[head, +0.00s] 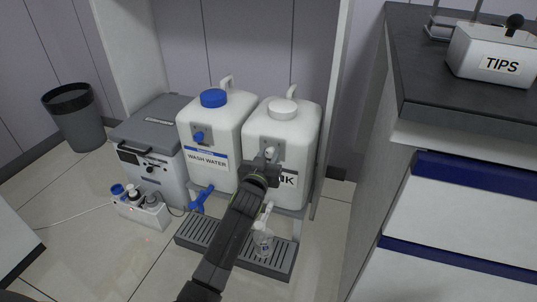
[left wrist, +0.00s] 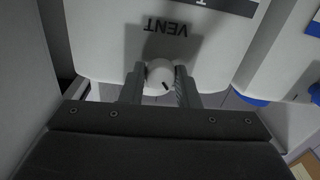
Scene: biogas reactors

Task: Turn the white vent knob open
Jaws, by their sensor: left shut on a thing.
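The white vent knob (left wrist: 158,75) shows in the left wrist view between my two fingers, below the upside-down word VENT. A short dark mark on its face slants toward the lower right. My left gripper (left wrist: 161,84) is shut on the knob from both sides. The knob is mostly hidden there. My right gripper is in neither view.
The blue-capped WASH WATER jug (head: 213,125) stands close on the left. Below are a blue tap (head: 200,197), a white tap (head: 264,215), a clear vessel (head: 262,243) and a grey drip tray (head: 277,265). A grey box (head: 152,140) and a dark-topped counter (head: 440,95) flank them.

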